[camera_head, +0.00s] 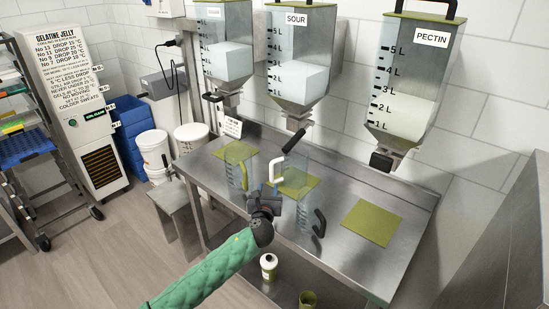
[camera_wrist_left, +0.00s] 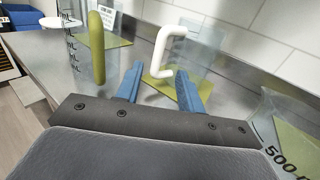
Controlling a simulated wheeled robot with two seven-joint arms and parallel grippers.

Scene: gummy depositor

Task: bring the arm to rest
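My left gripper (camera_head: 268,189) is over the steel table, at the end of my green-sleeved arm. In the left wrist view its two blue fingers (camera_wrist_left: 160,78) are spread with nothing gripped between them. A clear jug with a white handle (camera_wrist_left: 166,48) stands just beyond the fingertips; the handle shows between them, and I cannot tell the exact gap. In the head view this white handle (camera_head: 276,170) is just above the gripper. A clear jug with a green handle (camera_head: 243,174) stands to the left. A jug with a dark handle (camera_head: 319,222) stands to the right. My right gripper is not in view.
The steel table (camera_head: 335,250) carries olive mats, one bare mat (camera_head: 370,222) at the right. Three hoppers hang above: the sour hopper (camera_head: 296,88), the pectin hopper (camera_head: 405,133) and another (camera_head: 228,90). A bottle (camera_head: 268,267) stands below. Open floor lies front left.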

